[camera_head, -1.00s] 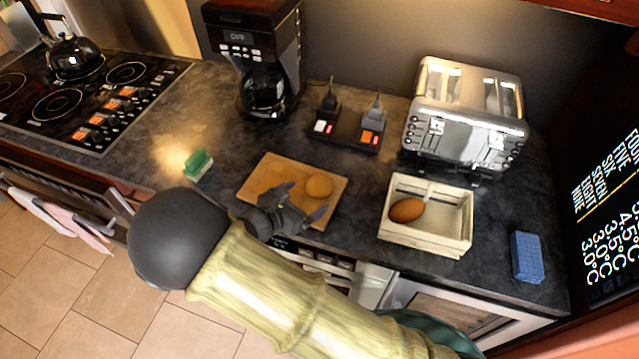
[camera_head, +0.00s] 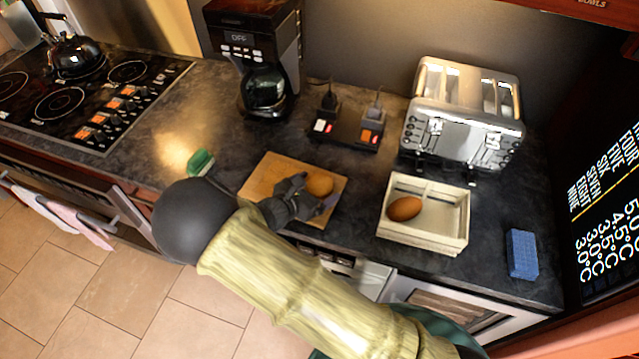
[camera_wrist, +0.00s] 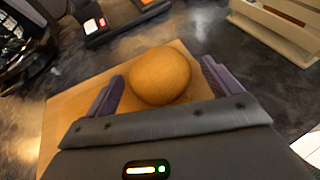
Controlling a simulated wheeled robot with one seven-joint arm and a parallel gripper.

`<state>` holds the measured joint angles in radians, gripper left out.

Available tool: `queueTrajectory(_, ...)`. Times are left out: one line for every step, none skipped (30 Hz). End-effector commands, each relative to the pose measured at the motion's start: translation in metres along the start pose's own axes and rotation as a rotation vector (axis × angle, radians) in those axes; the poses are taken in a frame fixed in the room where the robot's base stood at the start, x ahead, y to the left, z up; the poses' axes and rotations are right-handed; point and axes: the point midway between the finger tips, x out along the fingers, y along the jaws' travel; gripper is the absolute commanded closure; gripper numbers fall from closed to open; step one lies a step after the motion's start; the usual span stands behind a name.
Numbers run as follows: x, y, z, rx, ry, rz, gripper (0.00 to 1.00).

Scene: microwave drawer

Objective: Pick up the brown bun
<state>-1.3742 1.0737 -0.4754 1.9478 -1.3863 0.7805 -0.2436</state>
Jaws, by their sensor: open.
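The brown bun (camera_head: 320,183) sits on a wooden cutting board (camera_head: 262,176) on the dark counter. In the wrist view the round bun (camera_wrist: 160,75) lies ahead, between the two purple-lined fingers. My gripper (camera_head: 316,196) is open at the near side of the bun, low over the board. In the wrist view the fingertips of my gripper (camera_wrist: 161,82) reach to either side of the bun, with gaps showing. I cannot tell whether either finger touches it.
A white wooden crate (camera_head: 428,244) right of the board holds a darker brown egg-shaped item (camera_head: 404,208). A toaster (camera_head: 465,110), coffee maker (camera_head: 262,60) and power strip (camera_head: 347,132) stand behind. A blue sponge (camera_head: 522,254) lies right, a green item (camera_head: 201,162) left.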

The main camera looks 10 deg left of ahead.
Motion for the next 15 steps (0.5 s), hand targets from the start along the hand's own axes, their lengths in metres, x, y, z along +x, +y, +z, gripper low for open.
queueTrajectory(-0.0001, -0.0001, 0.0, 0.0, 0.0, 0.0, 0.1)
queueTrajectory(-0.0001, -0.0001, 0.0, 0.0, 0.0, 0.0, 0.1)
queueTrajectory(-0.0001, -0.0001, 0.0, 0.0, 0.0, 0.0, 0.1)
queueTrajectory(-0.0002, -0.0001, 0.0, 0.0, 0.0, 0.0, 0.1)
queueTrajectory(-0.0002, -0.0001, 0.0, 0.0, 0.0, 0.0, 0.1)
queueTrajectory(-0.0002, -0.0001, 0.0001, 0.0, 0.0, 0.0, 0.1)
queueTrajectory(-0.0003, -0.0001, 0.0001, 0.0, 0.0, 0.0, 0.1)
queueTrajectory(-0.0003, -0.0001, 0.0001, 0.0, 0.0, 0.0, 0.1)
queueTrajectory(-0.0003, -0.0001, 0.0001, 0.0, 0.0, 0.0, 0.12)
queueTrajectory(-0.0003, -0.0001, 0.0001, 0.0, 0.0, 0.0, 0.18)
queueTrajectory(-0.0003, -0.0001, 0.0001, 0.0, 0.0, 0.0, 0.24)
queueTrajectory(-0.0003, -0.0001, 0.0001, 0.0, 0.0, 0.0, 0.32)
queueTrajectory(-0.0003, -0.0001, 0.0001, 0.0, 0.0, 0.0, 0.38)
queueTrajectory(-0.0003, -0.0001, 0.0001, 0.0, 0.0, 0.0, 0.44)
queueTrajectory(-0.0004, -0.0001, 0.0001, 0.0, 0.0, 0.0, 0.51)
